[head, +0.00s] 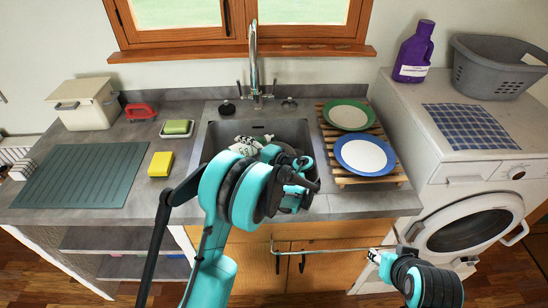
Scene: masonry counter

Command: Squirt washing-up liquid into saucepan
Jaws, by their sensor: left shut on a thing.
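My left arm reaches over the front of the sink (220,133). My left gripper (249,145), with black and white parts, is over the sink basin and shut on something. The arm's own links cover most of it, so I cannot make out what it holds. No saucepan or washing-up liquid bottle shows clearly; the arm hides much of the basin. My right gripper (378,256) is low in front of the cabinet, by a metal rail (330,249). Its fingers are too small to tell open from shut.
A tall tap (254,60) stands behind the sink. A green plate (349,115) and a blue-rimmed plate (364,155) lie on a wooden rack at right. A yellow sponge (160,164) lies left. A purple bottle (414,52) stands on the washing machine (396,103).

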